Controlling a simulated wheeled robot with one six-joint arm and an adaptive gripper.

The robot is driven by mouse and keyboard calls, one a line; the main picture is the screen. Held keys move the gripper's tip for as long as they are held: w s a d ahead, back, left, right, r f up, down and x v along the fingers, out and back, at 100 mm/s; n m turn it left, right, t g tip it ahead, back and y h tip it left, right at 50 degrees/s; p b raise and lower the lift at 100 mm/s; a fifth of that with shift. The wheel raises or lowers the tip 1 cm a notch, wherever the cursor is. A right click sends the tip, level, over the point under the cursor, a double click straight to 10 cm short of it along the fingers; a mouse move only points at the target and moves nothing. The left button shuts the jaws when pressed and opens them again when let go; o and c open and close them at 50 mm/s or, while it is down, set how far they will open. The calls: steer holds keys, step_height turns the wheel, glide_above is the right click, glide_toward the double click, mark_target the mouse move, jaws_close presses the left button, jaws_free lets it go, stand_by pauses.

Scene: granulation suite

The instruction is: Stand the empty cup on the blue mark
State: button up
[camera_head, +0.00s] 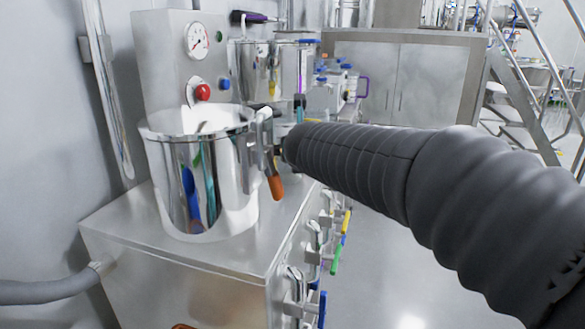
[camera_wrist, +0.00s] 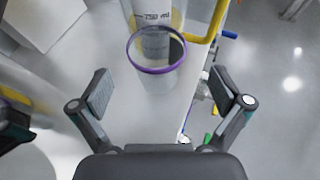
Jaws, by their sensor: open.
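A clear cup with a purple rim (camera_wrist: 133,60) stands in the upper middle of the wrist view, on a pale surface. A second clear vessel with a yellow handle (camera_wrist: 213,24) is just beyond it, and a "750 ml" marking shows there. I cannot tell for sure whether either holds anything. My gripper (camera_wrist: 160,82) is open and empty; its fingers are spread wide on either side of the near part of the purple-rimmed cup, apart from it. In the head view my arm and the steel pot hide most of the gripper. I see no blue mark.
A large steel pot (camera_head: 168,165) stands on a steel cabinet (camera_head: 140,235), close to my arm. A panel with a gauge (camera_head: 199,41) and red button (camera_head: 203,92) is behind it. Valves with coloured handles (camera_head: 336,258) line the cabinet's right side. The floor (camera_head: 390,255) at right is clear.

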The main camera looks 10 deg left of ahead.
steer(key=shift+a+b+x, duration=0.2)
steer(key=shift+b+x, duration=0.25)
steer(key=shift+x, duration=3.1)
steer(key=shift+s+f, duration=0.1)
steer(key=shift+s, duration=0.05)
steer(key=c, duration=1.2)
